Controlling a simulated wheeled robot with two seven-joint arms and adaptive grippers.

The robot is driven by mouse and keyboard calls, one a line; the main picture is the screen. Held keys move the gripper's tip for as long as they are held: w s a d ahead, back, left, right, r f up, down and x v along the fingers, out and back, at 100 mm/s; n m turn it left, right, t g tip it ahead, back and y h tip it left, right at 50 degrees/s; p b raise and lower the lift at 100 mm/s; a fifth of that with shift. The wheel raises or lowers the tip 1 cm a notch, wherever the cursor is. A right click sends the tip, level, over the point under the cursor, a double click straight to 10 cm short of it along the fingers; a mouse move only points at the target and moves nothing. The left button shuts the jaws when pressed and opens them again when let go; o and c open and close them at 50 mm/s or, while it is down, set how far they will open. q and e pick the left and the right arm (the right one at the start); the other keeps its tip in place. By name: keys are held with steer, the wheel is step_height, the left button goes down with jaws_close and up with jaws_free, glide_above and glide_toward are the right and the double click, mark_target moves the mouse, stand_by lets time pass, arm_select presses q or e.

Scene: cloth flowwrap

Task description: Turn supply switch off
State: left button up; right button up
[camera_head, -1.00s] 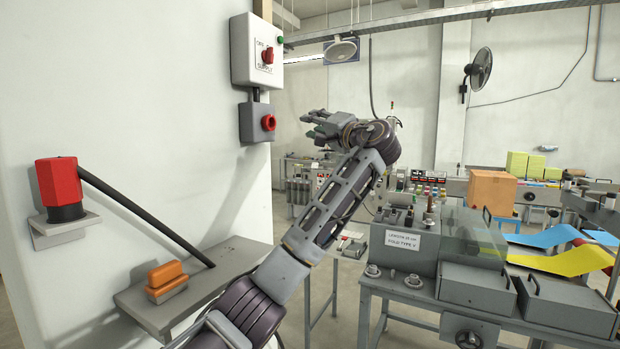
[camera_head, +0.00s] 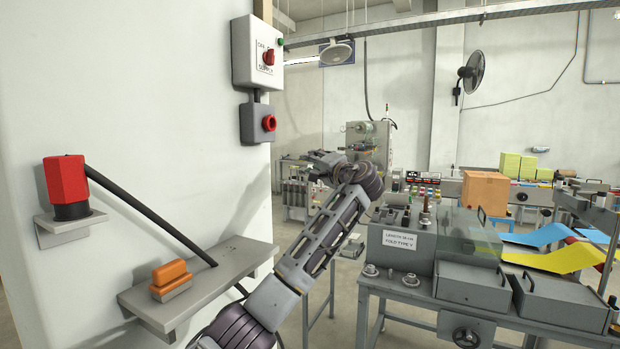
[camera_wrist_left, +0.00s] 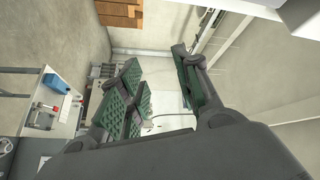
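The supply switch is a red rotary knob (camera_head: 268,57) on a white box (camera_head: 256,52) high on the wall's right edge. "OFF" is printed at its upper left and "SUPPLY" below it. Its exact setting is too small to tell. My left gripper (camera_head: 322,166) is below and to the right of the box, apart from it and touching nothing visible. In the left wrist view its green-padded fingers (camera_wrist_left: 160,95) are spread apart with nothing between them. The switch cannot be made out in that view. My right gripper is not in view.
A grey box with a red round button (camera_head: 269,123) hangs under the switch box. A red lamp-like device (camera_head: 66,182) and a grey shelf (camera_head: 235,258) with an orange block (camera_head: 170,277) stick out of the wall. The wrapping machine (camera_head: 400,250) stands at the right.

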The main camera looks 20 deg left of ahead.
arm_select(q)
steer(key=shift+m+h, duration=0.4)
steer(key=shift+w+a+f, duration=0.15)
steer(key=shift+w+f, duration=0.05)
steer(key=shift+f, duration=0.5)
steer(key=shift+w+a+f, duration=0.1)
steer(key=shift+w+f, duration=0.1)
steer(key=shift+f, duration=0.5)
steer(key=shift+w+a+f, duration=0.15)
steer(key=shift+w+f, duration=0.05)
steer(key=shift+f, duration=0.5)
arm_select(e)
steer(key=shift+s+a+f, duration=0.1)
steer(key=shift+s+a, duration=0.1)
arm_select(q)
steer(key=shift+r, duration=0.1)
